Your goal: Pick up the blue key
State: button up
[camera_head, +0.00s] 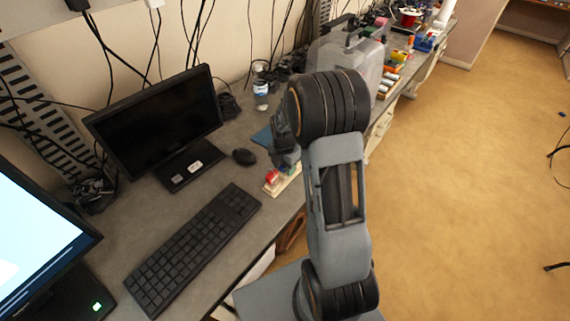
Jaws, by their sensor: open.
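I cannot make out a blue key for certain. A small pale wooden board (284,184) lies near the desk's front edge, with a small red piece (271,176) on its left end. Something small and dark or bluish stands by the red piece, too small and covered to tell. My gripper (287,163) hangs from the wrist, pointing down over the board's far end. It is open, partly hidden by my own arm, and I see nothing held in it. I cannot tell whether it touches anything.
A black keyboard (196,247), mouse (244,157) and monitor (155,122) stand left on the grey desk (228,187). A flat blue item (262,137), bottle (261,95) and clear bin (345,52) are behind. Open floor (470,190) lies right.

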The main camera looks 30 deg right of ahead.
jog(key=shift+f, duration=0.1)
grip_shut()
dwell(0.4)
jog(key=shift+r, duration=0.55)
notch_tip(320, 180, up, 2)
jog(key=shift+r+b, duration=0.15)
jog(key=shift+b, duration=0.15)
jog(key=s+a+r+b, duration=0.3)
jog(key=s+a+r, duration=0.2)
jog(key=s+r, duration=0.4)
jog(key=s, duration=0.4)
jog(key=shift+a+r, duration=0.2)
jog(key=shift+r, duration=0.1)
